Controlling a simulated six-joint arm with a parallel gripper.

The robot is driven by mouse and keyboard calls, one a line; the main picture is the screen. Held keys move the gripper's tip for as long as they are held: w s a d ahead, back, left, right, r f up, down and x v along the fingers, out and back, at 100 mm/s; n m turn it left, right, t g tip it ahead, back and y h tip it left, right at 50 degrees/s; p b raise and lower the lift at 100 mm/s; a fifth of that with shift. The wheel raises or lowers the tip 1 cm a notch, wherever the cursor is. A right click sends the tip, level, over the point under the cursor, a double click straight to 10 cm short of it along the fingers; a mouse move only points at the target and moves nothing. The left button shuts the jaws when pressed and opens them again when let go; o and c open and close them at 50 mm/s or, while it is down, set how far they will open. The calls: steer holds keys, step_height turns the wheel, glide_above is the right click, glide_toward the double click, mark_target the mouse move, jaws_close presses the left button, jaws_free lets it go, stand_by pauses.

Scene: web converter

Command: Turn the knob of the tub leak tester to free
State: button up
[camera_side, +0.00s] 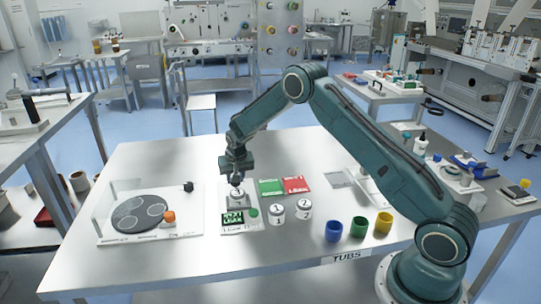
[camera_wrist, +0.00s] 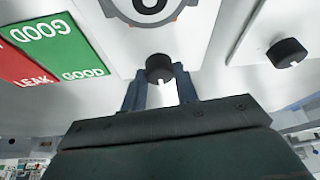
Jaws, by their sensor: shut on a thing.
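The tub leak tester (camera_side: 225,229) is a pale unit on the table with a green-lit display on its front. A white numbered tub (camera_side: 238,192) sits on it. In the wrist view the tester's plate (camera_wrist: 115,38) carries the round tub seat at the top edge, partly cut off. The tester's black knob (camera_wrist: 160,66) stands at the plate's near edge, between my fingertips. My gripper (camera_wrist: 159,80) is shut on this knob. In the side view my gripper (camera_side: 237,180) is low behind the tub and hides the knob. I cannot read the knob's setting.
Green GOOD (camera_side: 270,187) and red LEAK (camera_side: 295,184) mats lie right of the tester. Two white tubs (camera_side: 276,213) (camera_side: 304,209) stand in front of them. A disc unit (camera_side: 140,214) with another black knob (camera_side: 188,186) is at left. Blue, green and yellow cups (camera_side: 358,227) stand at the front.

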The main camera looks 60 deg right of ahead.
steer(key=n+y, duration=0.1)
steer(key=n, duration=0.2)
steer(key=shift+s+d+n+t, duration=0.1)
steer(key=shift+d+n+t, duration=0.05)
steer(key=shift+n+t, duration=0.25)
steer(key=shift+n+y, duration=0.9)
steer(key=shift+n, duration=1)
steer(key=o, duration=1)
steer(key=shift+r, duration=0.15)
steer(key=v, duration=1.3)
steer(key=shift+s+d+r, duration=0.1)
steer(key=shift+s+r, duration=0.1)
steer(key=shift+s, duration=0.1)
